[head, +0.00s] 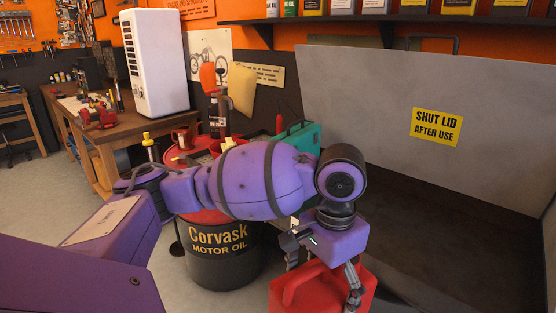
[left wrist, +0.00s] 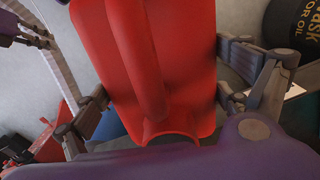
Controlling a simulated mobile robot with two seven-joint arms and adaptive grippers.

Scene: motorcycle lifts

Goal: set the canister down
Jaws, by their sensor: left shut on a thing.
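A red canister (head: 325,296) shows at the bottom of the head view, cut off by the frame edge, so its base is hidden there. My left gripper (head: 322,279) reaches down over it with a finger on each side. In the left wrist view the canister (left wrist: 185,55) fills the middle, its handle running along it. The left gripper's fingers (left wrist: 165,98) close on it from both sides. I cannot tell whether its base touches anything. A purple part of mine with a grey end shows at the top left of the wrist view, possibly the right gripper; its jaws are unclear.
A large grey open lid (head: 385,90) with a yellow sign (head: 437,127) stands over a dark basin (head: 460,220) at right. A black oil drum (head: 222,258) carries a red top with items behind my arm. A green case (head: 303,135) and a wooden workbench (head: 125,137) stand farther back.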

